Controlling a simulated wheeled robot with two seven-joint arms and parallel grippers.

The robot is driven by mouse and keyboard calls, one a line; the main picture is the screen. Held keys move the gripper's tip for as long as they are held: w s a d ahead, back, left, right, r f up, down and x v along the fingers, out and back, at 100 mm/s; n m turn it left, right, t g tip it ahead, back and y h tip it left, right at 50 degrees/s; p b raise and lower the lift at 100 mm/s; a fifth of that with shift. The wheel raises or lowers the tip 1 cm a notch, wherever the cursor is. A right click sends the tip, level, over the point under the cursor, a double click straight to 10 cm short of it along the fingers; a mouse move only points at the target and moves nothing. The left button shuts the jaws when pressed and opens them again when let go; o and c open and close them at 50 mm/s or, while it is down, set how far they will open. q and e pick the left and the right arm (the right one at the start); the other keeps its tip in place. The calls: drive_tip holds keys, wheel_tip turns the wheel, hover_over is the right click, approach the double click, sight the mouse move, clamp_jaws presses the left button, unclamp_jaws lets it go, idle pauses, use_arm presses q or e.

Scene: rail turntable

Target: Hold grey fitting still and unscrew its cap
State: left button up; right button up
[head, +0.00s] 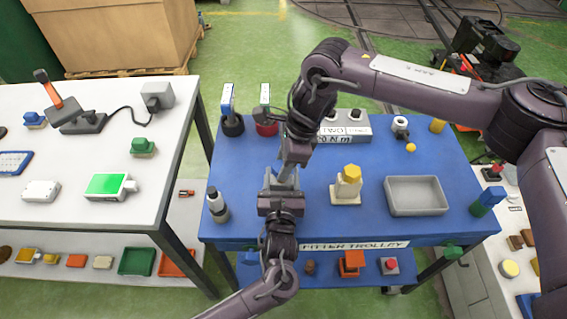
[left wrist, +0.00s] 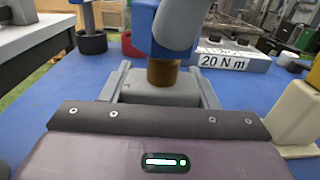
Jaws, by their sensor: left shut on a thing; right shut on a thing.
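The grey fitting (left wrist: 158,92) sits between the two fingers of my left gripper (left wrist: 164,84), which is shut on it. A brown neck (left wrist: 163,72) rises from the fitting's top, and a blue cap (left wrist: 147,45) stands above it. A pale grey finger of my right gripper crosses the cap's right side. In the head view my left gripper (head: 281,186) reaches up from the front of the blue trolley top, and my right gripper (head: 289,171) comes down on the same spot, shut on the cap. The grippers hide most of the fitting and cap there.
The blue trolley (head: 320,225) also holds a yellow-topped cream block (head: 346,188), a grey tray (head: 416,209), a 20 N m box (head: 345,132) and a dark-based bottle (head: 216,204) close left of my left gripper. A white table (head: 75,215) stands at the left.

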drive_tip(key=shift+r, duration=0.45)
drive_tip(key=shift+r, duration=2.4)
use_arm(q)
drive_tip(key=o, duration=1.5)
drive_tip(key=s, duration=1.2)
drive_tip(key=shift+a, duration=0.2)
drive_tip(key=shift+s+f, duration=0.1)
use_arm(e)
drive_tip(key=shift+s+f, duration=0.1)
